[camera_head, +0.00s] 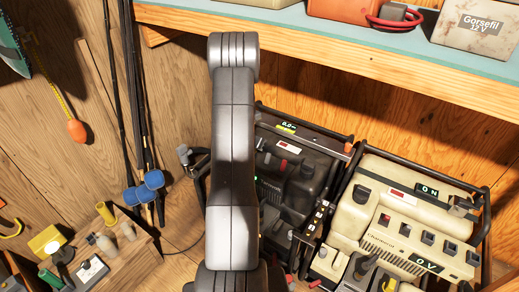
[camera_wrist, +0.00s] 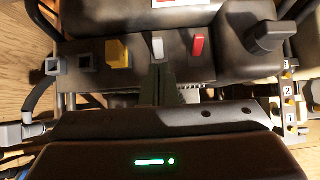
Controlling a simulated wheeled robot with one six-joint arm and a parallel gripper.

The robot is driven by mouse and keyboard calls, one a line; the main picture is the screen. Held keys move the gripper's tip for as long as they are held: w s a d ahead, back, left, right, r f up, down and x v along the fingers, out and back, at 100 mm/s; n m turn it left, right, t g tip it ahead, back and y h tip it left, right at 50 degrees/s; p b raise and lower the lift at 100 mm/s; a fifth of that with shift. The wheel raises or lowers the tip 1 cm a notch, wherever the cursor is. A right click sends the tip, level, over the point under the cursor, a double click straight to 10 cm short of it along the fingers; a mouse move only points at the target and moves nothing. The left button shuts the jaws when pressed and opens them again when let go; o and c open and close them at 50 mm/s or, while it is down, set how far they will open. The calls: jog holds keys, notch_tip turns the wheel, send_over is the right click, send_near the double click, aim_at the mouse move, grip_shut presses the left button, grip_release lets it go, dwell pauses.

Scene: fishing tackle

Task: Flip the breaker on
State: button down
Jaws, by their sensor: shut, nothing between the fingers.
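In the wrist view, the front panel (camera_wrist: 222,62) of a dark generator carries a pale grey switch (camera_wrist: 157,47) and a red switch (camera_wrist: 198,46) side by side. No label shows which one is the breaker. My gripper (camera_wrist: 161,72) is shut and empty, its fingertips just below the grey switch; I cannot tell if they touch it. In the head view, the dark generator (camera_head: 307,190) stands right of my arm, which hides part of it and my gripper.
A cream generator (camera_head: 405,205) with "ON" and "0 V" displays stands to the right. In the wrist view, a yellow socket (camera_wrist: 118,54) lies left of the switches and a black knob (camera_wrist: 268,35) lies right. A shelf (camera_head: 370,60) overhangs behind; fishing rods (camera_head: 140,110) lean left.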

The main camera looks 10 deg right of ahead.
jog(key=shift+s+a+r, duration=0.15)
jog(key=shift+r, duration=0.3)
jog(key=shift+s+a+r, duration=0.1)
jog(key=shift+r, duration=0.35)
